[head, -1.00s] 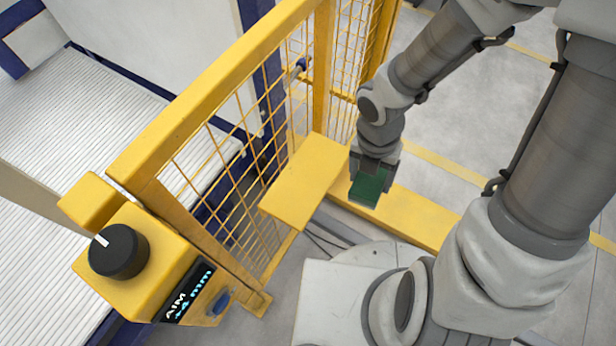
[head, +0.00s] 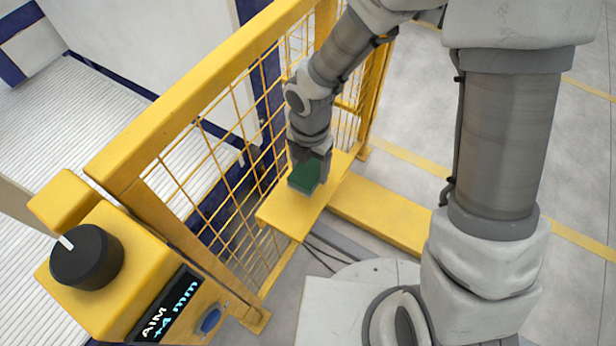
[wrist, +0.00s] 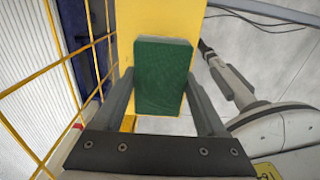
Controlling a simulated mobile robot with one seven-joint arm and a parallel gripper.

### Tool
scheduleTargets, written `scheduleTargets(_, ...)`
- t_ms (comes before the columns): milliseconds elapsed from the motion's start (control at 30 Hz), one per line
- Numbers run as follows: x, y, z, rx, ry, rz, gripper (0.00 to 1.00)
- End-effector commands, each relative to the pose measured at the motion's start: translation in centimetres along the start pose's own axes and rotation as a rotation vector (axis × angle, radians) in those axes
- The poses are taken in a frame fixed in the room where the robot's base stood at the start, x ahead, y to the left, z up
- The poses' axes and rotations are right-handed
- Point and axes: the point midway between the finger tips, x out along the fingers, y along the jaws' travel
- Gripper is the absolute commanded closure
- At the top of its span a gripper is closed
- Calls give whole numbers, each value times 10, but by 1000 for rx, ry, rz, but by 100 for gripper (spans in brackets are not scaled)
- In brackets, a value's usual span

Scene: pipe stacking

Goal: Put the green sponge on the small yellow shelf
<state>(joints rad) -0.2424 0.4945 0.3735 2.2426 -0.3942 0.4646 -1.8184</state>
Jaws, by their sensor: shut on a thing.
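The green sponge (head: 305,177) is a small dark green block, and it also shows in the wrist view (wrist: 162,77). My gripper (head: 312,163) is shut on it, with one finger on each side in the wrist view (wrist: 163,100). The small yellow shelf (head: 283,217) is a flat plate beside the mesh fence. In the head view the sponge appears over the shelf. In the wrist view the shelf (wrist: 165,18) lies behind the sponge. I cannot tell whether the sponge touches the shelf.
A yellow mesh fence (head: 207,163) runs close along the shelf's left side. A yellow control box with a black knob (head: 87,257) stands at front left. A yellow floor beam (head: 385,217) extends to the right of the shelf. A white slatted conveyor (head: 75,110) lies beyond the fence.

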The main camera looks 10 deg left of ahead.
Motion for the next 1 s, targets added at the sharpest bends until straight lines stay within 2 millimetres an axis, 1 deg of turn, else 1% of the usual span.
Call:
scheduleTargets(33,2,3,0,0,0,0,71)
scheduleTargets(167,9,4,0,-1,1,-2,71)
scheduleTargets(300,30,4,-1,-3,2,-4,71)
scheduleTargets(400,42,4,-1,-2,2,-2,71)
scheduleTargets(600,42,4,0,-1,0,1,71)
scheduleTargets(633,42,4,0,0,1,1,23)
scheduleTargets(700,42,4,0,0,1,1,10)
scheduleTargets(767,42,4,0,0,1,1,0)
scheduleTargets(1000,41,4,0,0,1,1,0)
